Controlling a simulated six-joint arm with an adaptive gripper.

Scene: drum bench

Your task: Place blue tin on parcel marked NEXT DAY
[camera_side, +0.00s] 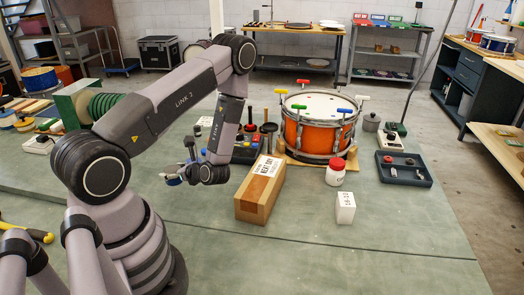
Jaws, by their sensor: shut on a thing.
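The parcel (243,206) is a brown cardboard box with a white label that appears to read NEXT DAY. It lies on the green bench near the middle, and its top looks bare. My gripper (178,175) is left of the parcel, pointing left. It is shut on a small blue tin (173,182), of which only a little shows. The tin appears to be held above the bench, apart from the parcel.
An orange drum (318,132) with coloured clamps stands behind the parcel. A white jar with a red lid (336,173), a white box (346,209) and a dark tray (404,172) are to the right. The front bench (390,262) is clear.

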